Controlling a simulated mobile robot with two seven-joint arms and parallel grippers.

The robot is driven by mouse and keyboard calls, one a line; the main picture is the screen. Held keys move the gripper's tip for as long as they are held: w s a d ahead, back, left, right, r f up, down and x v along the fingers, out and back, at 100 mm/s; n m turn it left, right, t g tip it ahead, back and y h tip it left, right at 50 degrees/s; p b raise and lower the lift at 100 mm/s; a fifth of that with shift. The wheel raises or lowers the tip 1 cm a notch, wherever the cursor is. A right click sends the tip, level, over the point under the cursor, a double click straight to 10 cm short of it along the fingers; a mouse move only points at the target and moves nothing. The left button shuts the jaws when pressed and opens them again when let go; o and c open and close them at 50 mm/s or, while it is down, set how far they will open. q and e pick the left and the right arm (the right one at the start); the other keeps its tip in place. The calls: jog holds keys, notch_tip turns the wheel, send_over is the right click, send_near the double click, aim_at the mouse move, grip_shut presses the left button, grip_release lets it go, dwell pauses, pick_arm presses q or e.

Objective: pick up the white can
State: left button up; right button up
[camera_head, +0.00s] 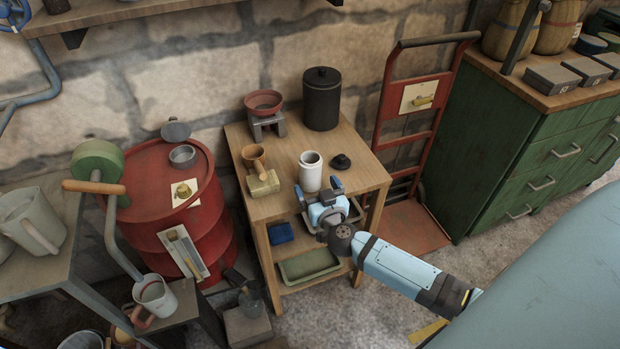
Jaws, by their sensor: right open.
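The white can (311,172) stands upright on the small wooden table (350,143), near its front middle. It looks like an open-topped cylinder. My right gripper (318,193) is just in front of the can, with its two fingers spread apart. The gripper covers part of the area around the can's base, so I cannot tell whether a finger touches it. My left gripper is not in view.
A small black lid (341,161) lies right of the can. A red hand truck (411,130) is at right.

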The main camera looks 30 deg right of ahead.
aim_at(314, 177)
jog(key=b+x, duration=0.1)
jog(key=x, duration=0.4)
jog(key=shift+d+f+b, duration=0.1)
jog(key=shift+d+b, duration=0.05)
jog(key=shift+b, duration=0.2)
jog(key=shift+w+d, duration=0.1)
jog(key=shift+w, duration=0.35)
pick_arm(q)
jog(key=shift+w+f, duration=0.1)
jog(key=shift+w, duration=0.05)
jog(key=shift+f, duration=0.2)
pick_arm(e)
jog(key=c, duration=1.1)
jog(key=shift+r, duration=0.25)
jog(key=shift+r+p, duration=0.6)
jog(key=shift+r, duration=0.1)
jog(key=shift+s, duration=0.3)
pick_arm(q)
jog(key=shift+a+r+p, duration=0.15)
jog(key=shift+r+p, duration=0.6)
jog(key=shift+p, duration=0.45)
pick_arm(e)
jog(key=v, duration=1.7)
jog(key=shift+s+f, duration=0.15)
jog(key=shift+s, duration=0.1)
